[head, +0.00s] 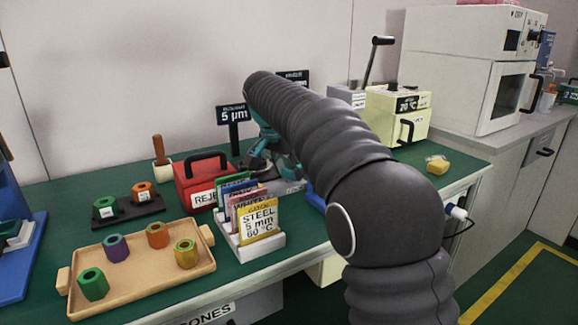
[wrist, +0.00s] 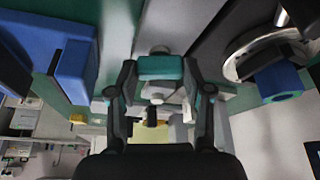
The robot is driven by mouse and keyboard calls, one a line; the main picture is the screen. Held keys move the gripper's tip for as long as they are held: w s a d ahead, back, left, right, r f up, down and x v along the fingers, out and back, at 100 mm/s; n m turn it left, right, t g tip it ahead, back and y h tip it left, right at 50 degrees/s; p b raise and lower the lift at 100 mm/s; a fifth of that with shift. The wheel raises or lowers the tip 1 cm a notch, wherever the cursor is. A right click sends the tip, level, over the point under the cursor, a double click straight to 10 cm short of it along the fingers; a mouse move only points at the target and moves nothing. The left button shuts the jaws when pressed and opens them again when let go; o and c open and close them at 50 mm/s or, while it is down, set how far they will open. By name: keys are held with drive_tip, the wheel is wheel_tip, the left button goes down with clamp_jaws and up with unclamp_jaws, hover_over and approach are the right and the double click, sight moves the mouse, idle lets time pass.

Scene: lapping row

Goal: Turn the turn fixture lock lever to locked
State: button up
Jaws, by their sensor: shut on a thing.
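My gripper (wrist: 160,72) shows from behind in the wrist view, its two dark fingers on either side of a teal block (wrist: 160,66). The block looks like the grip of the turn fixture lock lever, and the fingers are closed on it. Pale fixture parts (wrist: 158,93) show beyond it, between the fingers. In the head view my arm covers most of the fixture. Only teal and grey parts (head: 284,166) show beside the red box, and I cannot separate gripper from fixture there. The lever's angle and any lock marking are hidden.
A red box (head: 193,184) and a white card rack (head: 251,247) stand close left of the fixture. A wooden tray (head: 140,285) with colored rings lies at front left. A cream machine (head: 395,113) stands behind right.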

sight(278, 184)
drive_tip(key=shift+w+a+m+g+h, duration=0.1)
drive_tip(key=shift+m+g+h, duration=0.2)
drive_tip(key=shift+m, duration=0.8)
drive_tip(key=shift+m+g+h, duration=0.3)
drive_tip(key=shift+m, duration=0.8)
drive_tip(key=o, duration=1.2)
drive_tip(key=shift+c, duration=0.2)
drive_tip(key=v, duration=0.7)
drive_tip(key=shift+r, duration=0.25)
